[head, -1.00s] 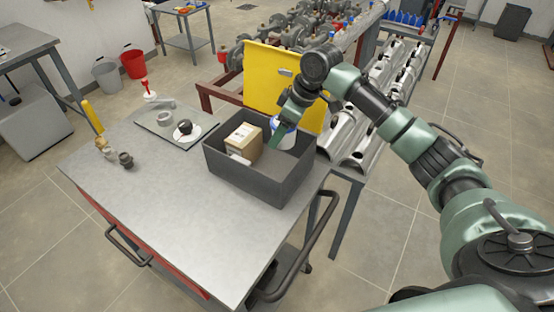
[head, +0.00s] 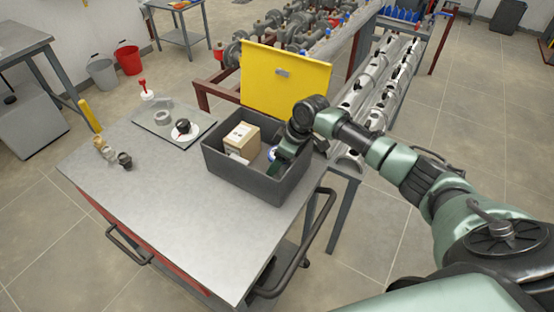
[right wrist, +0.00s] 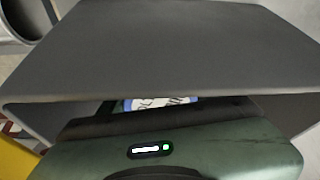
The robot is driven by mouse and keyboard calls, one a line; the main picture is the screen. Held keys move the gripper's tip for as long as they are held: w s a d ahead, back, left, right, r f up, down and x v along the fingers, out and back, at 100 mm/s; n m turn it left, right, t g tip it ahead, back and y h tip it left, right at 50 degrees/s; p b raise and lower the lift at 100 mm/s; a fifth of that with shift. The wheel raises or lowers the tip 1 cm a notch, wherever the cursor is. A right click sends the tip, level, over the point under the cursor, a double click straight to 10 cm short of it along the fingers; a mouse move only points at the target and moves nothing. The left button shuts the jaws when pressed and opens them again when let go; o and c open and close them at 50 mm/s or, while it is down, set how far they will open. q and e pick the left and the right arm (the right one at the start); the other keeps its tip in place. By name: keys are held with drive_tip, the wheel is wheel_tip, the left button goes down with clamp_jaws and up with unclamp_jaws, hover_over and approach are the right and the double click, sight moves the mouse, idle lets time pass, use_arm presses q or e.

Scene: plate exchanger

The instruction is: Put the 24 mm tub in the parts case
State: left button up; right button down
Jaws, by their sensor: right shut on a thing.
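The parts case (head: 238,184) is an open dark grey box at the table's far right corner. The tub, white with blue, shows only as a small patch (head: 271,153) inside the case, beside a cardboard box. My right gripper (head: 277,166) reaches down into the right part of the case and is shut on the tub, covering most of it. In the right wrist view the tub's blue and white label (right wrist: 160,103) shows just past the gripper, with a grey case wall (right wrist: 175,50) beyond. Whether the tub touches the case floor is hidden. My left gripper is out of view.
The cardboard box (head: 241,138) takes up the case's left part. A yellow panel (head: 284,82) stands behind the case. The table's front is clear.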

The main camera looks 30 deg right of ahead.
drive_tip(key=shift+r, duration=0.1)
drive_tip(key=shift+c, duration=1.5)
unclamp_jaws()
drive_tip(key=b+v, duration=0.1)
drive_tip(key=v, duration=1.1)
drive_tip(key=shift+b, duration=0.35)
drive_tip(key=shift+a, duration=0.1)
